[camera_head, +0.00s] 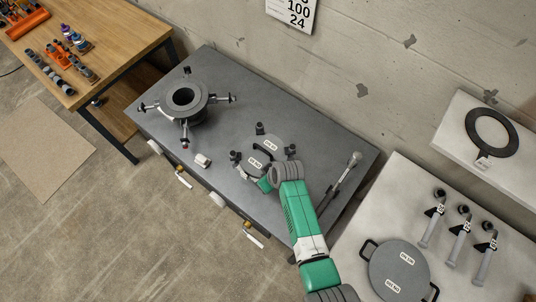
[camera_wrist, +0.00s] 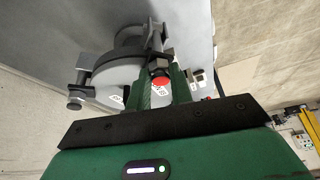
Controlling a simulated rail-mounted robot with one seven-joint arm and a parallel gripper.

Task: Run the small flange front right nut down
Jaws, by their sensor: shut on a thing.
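The small flange (camera_head: 262,150) is a grey round piece with white labels and a dark handle on the steel bench. Dark nuts on studs stand around its rim. My gripper (camera_head: 264,184) is at the flange's front edge, partly hidden by my arm. In the wrist view, the two green fingers of my gripper (camera_wrist: 163,92) are closed around a nut with a red end (camera_wrist: 161,81), which looks like the front right nut. Its seat against the flange is hidden by the fingers. Another dark nut (camera_wrist: 75,104) shows apart at the left rim.
A larger flanged pipe (camera_head: 184,98) with several clamps stands at the bench's back left. A wrench (camera_head: 346,173) lies on the right. A small white block (camera_head: 202,160) lies near the front edge. A round cover (camera_head: 399,270) and several tools lie on the pale table.

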